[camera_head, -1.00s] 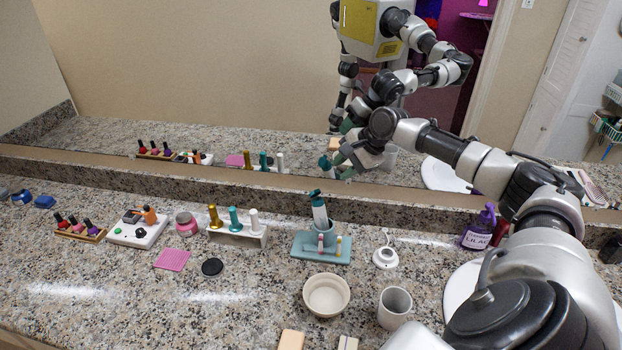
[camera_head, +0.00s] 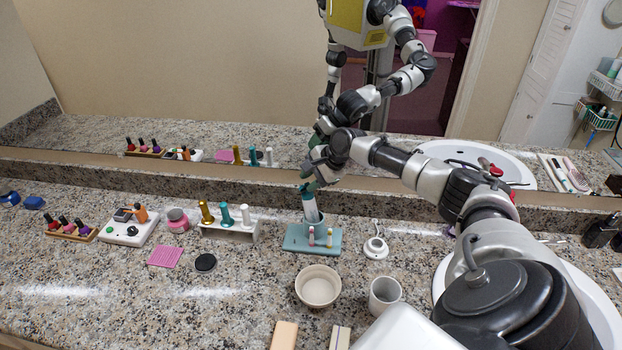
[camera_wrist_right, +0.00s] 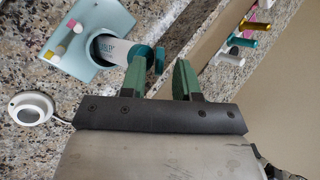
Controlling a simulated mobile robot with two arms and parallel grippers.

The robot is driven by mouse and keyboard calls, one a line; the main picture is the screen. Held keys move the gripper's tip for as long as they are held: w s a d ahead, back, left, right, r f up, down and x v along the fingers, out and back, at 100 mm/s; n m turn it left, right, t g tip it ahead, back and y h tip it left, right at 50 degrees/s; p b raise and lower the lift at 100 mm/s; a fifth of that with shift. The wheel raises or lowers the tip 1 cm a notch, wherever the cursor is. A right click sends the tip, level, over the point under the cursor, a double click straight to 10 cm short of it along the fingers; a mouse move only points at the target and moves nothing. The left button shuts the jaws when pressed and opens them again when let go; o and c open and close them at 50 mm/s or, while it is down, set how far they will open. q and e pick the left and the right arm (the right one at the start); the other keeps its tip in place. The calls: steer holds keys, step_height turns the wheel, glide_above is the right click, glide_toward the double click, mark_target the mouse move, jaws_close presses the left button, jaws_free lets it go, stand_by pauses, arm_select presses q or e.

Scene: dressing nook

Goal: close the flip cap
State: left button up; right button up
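A white tube with a teal cap (camera_head: 310,208) stands in a teal holder (camera_head: 298,241) on the counter. In the right wrist view the tube (camera_wrist_right: 112,48) shows partial lettering, and a teal lid part (camera_wrist_right: 159,60) appears beside its top, between the fingers in the picture. My right gripper (camera_head: 309,184) is at the top of the tube in the head view. In the right wrist view its two green fingers (camera_wrist_right: 160,80) are apart, with a gap between them. The left finger partly hides the cap, so contact and the lid's exact angle cannot be told. My left gripper is not in view.
A beige bowl (camera_head: 318,286), a grey cup (camera_head: 384,293) and a small white round stand (camera_head: 375,247) are in front of and right of the holder. A white rack with bottles (camera_head: 231,228) stands to the left. The mirror wall is close behind.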

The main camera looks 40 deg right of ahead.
jaws_close()
steer(key=shift+s, duration=0.15)
steer(key=shift+s+a+f+t+p, duration=0.1)
steer(key=shift+s+f+t+p, duration=0.3)
steer(key=shift+t, duration=0.4)
steer(key=shift+s+f+n+t, duration=0.35)
steer(key=shift+s+n+t, duration=0.05)
steer(key=shift+t, duration=0.4)
steer(key=shift+s+a+f+t+b, duration=0.1)
steer(key=shift+s+f+t+b, duration=0.1)
steer(key=shift+t+b, duration=0.3)
steer(key=t+b, duration=0.1)
steer(key=b, duration=0.2)
steer(key=f+n+t+b, duration=0.1)
steer(key=t+b, duration=0.1)
steer(key=b, duration=0.1)
steer(key=shift+s+a+f, duration=0.1)
steer(key=shift+s+f, duration=0.2)
steer(key=shift+s, duration=0.1)
steer(key=shift+r+t+b, duration=0.1)
steer(key=shift+t+b, duration=0.3)
steer(key=shift+b, duration=0.2)
